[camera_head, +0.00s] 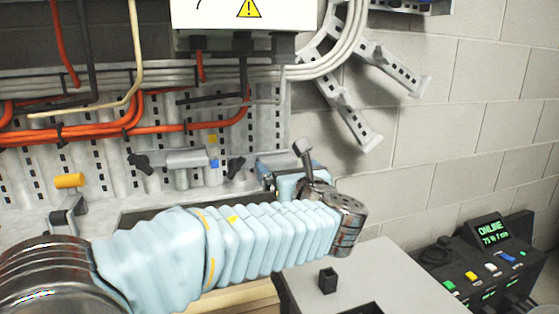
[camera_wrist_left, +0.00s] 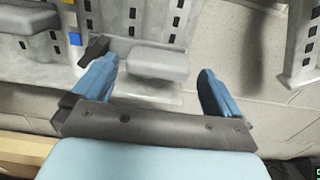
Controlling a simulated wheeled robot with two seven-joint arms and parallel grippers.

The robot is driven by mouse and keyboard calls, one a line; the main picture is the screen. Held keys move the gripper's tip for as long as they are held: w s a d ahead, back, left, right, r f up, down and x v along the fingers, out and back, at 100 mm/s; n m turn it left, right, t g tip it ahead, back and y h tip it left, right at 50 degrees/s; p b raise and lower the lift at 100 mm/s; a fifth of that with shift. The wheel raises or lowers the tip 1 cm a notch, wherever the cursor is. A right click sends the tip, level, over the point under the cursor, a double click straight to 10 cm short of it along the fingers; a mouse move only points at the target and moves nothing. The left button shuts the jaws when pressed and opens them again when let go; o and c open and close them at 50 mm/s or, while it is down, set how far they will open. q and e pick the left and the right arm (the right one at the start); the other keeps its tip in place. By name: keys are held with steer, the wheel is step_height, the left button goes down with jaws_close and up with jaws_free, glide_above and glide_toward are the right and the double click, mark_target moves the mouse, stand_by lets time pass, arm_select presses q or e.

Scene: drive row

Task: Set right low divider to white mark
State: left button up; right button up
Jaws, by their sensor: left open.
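The right low divider is a grey block (camera_wrist_left: 158,62) with a black knob (camera_wrist_left: 93,50) at its left end, on the perforated grey panel. In the head view its black knob (camera_head: 236,168) shows, and my left gripper hides most of its body. My left gripper (camera_head: 280,178) is open and empty; in the wrist view its two blue fingers (camera_wrist_left: 158,88) stand apart, one on each side of the block in the picture. I cannot tell whether they touch it. A blue mark (camera_head: 214,164) shows left of the knob; I cannot make out the white mark clearly. My right gripper is not in view.
A similar grey divider (camera_head: 190,158) with a black knob sits to the left. Orange and grey cables (camera_head: 120,125) run above, below a white warning-sign box (camera_head: 245,15). Slotted brackets (camera_head: 345,115) stick out at the upper right. A black console (camera_head: 480,265) stands at lower right.

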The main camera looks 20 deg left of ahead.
mark_target(281, 163)
arm_select(q)
steer(key=shift+x, duration=2.35)
steer(key=shift+c, duration=0.5)
steer(key=c, duration=1)
step_height(281, 163, up, 3)
steer(key=p, duration=0.3)
steer(key=shift+r, duration=0.15)
steer(key=o, duration=1.1)
steer(key=b+v, duration=0.1)
steer(key=v, duration=1.3)
